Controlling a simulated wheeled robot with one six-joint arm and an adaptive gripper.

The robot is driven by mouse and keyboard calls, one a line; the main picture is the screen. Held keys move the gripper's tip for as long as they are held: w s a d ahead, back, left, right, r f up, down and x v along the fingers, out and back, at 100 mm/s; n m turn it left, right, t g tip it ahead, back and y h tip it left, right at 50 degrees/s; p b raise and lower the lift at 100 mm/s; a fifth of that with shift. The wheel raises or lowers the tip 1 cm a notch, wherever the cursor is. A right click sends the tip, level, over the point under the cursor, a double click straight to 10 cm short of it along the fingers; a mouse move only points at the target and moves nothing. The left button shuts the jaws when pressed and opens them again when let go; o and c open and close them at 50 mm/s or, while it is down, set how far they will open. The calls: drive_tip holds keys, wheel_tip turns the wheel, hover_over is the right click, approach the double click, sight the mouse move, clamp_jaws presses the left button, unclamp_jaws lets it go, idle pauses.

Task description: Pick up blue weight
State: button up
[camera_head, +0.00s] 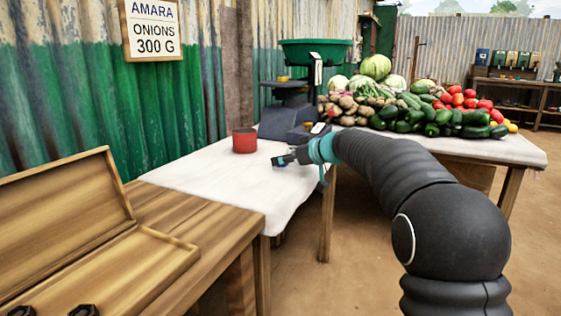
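No blue weight can be made out clearly. The open wooden case (160,258) at the lower left holds dark hexagonal weights (84,311) at the picture's bottom edge, partly cut off, and they look black. My gripper (279,161) is low over the white cloth (215,178), right of the red cylinder (245,142) and apart from it. It is small and seen from behind along my arm, so its finger opening and anything between the fingers cannot be made out.
A scale with a green pan (315,50) stands behind the red cylinder. Piled vegetables (430,115) cover the table's right side. A sign (152,28) reads "AMARA ONIONS 300 G". The cloth in front of the red cylinder is clear.

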drive_tip(key=shift+x, duration=0.8)
clamp_jaws()
wheel_tip(320, 180, up, 28)
drive_tip(key=p, duration=0.9)
wheel_tip(320, 180, down, 27)
drive_tip(key=b, duration=0.8)
drive_tip(key=shift+f+b, duration=0.1)
drive_tip(key=shift+b, duration=0.25)
